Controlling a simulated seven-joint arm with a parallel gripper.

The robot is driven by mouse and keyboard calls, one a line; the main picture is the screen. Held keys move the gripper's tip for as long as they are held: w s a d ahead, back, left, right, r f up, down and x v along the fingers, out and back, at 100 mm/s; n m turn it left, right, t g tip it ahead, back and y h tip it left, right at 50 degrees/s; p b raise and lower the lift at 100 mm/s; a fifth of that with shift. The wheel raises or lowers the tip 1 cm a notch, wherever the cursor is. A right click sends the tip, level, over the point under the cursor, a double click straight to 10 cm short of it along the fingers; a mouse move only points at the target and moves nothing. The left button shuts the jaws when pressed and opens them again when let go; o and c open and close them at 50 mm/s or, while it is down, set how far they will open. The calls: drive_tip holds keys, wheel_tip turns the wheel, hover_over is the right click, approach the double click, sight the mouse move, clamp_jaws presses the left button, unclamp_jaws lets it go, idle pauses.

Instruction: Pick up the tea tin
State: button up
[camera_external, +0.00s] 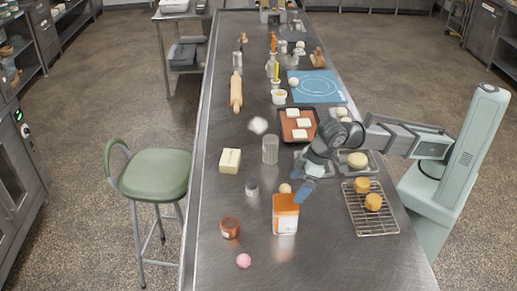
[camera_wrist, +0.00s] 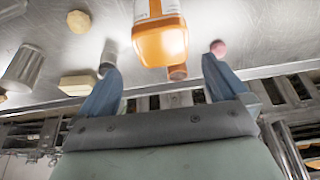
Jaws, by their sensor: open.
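The tea tin, which I take to be the orange-and-white box-shaped container (camera_external: 285,214), stands upright on the steel counter, with an orange top and a pale label. My gripper (camera_external: 305,186) is just above and behind it in the external view, its blue fingers pointing down toward the counter. In the wrist view the tin (camera_wrist: 160,42) shows at the top, between the lines of my two open fingers (camera_wrist: 160,68). The fingers look apart from it, and nothing is held. The tin's lower part is cut off in the wrist view.
A brown jar (camera_external: 230,228), a pink ball (camera_external: 244,261) and a small grey-lidded jar (camera_external: 252,189) stand near the tin. A cooling rack (camera_external: 371,222) with orange buns is to the right. A butter block (camera_external: 230,160) and clear glass (camera_external: 270,150) are farther back.

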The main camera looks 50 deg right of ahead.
sight(287, 201)
drive_tip(key=x, duration=0.6)
drive_tip(key=shift+w+a+f, duration=0.1)
drive_tip(key=shift+a+f, duration=0.05)
drive_tip(key=shift+f, duration=0.15)
drive_tip(key=shift+s+x, duration=0.1)
drive_tip(key=shift+x, duration=1.2)
drive_tip(key=shift+s+x, duration=0.15)
drive_tip(key=shift+x, duration=1.2)
drive_tip(key=shift+c, duration=0.2)
drive_tip(key=c, duration=0.9)
drive_tip(key=shift+o, duration=0.2)
drive_tip(key=shift+r, duration=0.1)
